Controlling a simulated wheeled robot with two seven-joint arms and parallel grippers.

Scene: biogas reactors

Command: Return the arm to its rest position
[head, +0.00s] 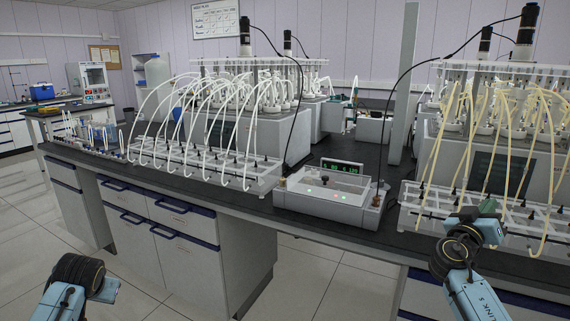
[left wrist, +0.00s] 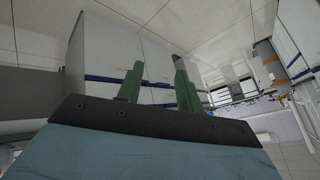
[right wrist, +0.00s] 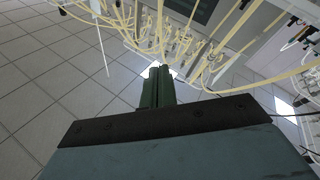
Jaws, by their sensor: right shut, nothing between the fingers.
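My right arm comes in at the lower right of the head view, and its green-fingered gripper (head: 489,208) is in front of the right rack of yellow tubes. In the right wrist view the two fingers (right wrist: 158,72) lie together, shut with nothing between them, and yellow tubes show beyond them. My left arm (head: 78,284) shows at the lower left of the head view, over the floor in front of the bench; its fingers cannot be made out there. In the left wrist view the left gripper (left wrist: 158,64) has its green fingers apart and empty, with white cabinets beyond.
The dark bench top (head: 330,236) carries a left rack (head: 225,168) with white tubes, a grey control box (head: 330,198) with a green display, and a right rack (head: 420,205) with yellow tubes close to my right gripper. The tiled floor (head: 150,270) before the cabinets is clear.

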